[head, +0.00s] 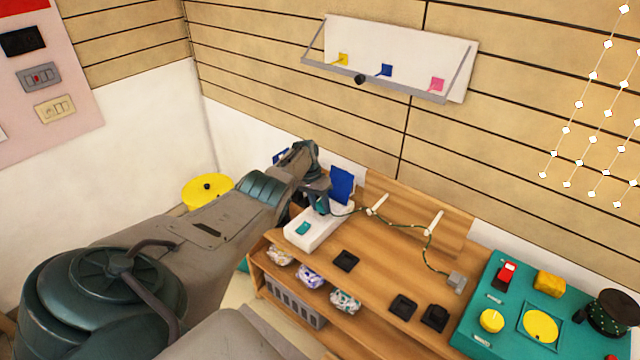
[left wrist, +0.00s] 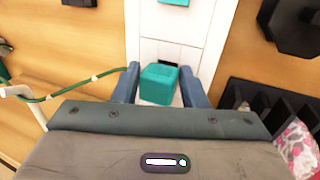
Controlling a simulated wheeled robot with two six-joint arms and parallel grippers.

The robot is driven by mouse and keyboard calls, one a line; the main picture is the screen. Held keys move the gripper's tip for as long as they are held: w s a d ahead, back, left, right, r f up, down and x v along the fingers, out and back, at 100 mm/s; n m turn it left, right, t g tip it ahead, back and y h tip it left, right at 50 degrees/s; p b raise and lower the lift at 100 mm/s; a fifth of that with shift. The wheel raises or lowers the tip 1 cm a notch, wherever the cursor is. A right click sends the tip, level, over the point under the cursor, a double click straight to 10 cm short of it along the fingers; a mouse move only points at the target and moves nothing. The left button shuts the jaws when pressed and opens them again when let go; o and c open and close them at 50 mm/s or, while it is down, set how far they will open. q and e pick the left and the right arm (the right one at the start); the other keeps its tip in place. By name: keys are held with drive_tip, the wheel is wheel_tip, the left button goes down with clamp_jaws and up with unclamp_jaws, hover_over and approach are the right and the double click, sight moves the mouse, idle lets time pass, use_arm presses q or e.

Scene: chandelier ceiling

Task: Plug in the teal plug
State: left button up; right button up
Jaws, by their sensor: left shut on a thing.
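The white power strip (head: 318,226) lies on the wooden bench; a teal piece (head: 302,228) sits on its near end. My left gripper (head: 322,205) is over the far part of the strip. In the left wrist view my left gripper (left wrist: 158,72) is shut on the teal plug (left wrist: 158,87), a finger on each side. The plug is over the white strip (left wrist: 182,28), beside a dark slot. I cannot tell whether it touches the strip or is seated. Its green cord (left wrist: 70,92) runs off to the left. My right gripper is not in view.
The cord passes two white pegs (head: 377,204) (head: 433,222) to a grey box (head: 456,282). A blue panel (head: 342,185) stands behind the strip. Black pieces (head: 346,261) lie on the bench. A teal board (head: 505,325) is at the right. Free bench lies between them.

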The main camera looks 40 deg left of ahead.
use_arm(q)
drive_tip(key=shift+f, duration=0.25)
drive_tip(key=shift+c, duration=0.6)
drive_tip(key=o, duration=1.2)
drive_tip(key=shift+o, duration=0.9)
drive_tip(key=shift+s, duration=0.1)
drive_tip(key=shift+c, duration=0.3)
drive_tip(key=o, duration=0.3)
drive_tip(key=shift+d+r, duration=0.1)
drive_tip(key=shift+s, duration=0.1)
drive_tip(key=shift+c, duration=0.3)
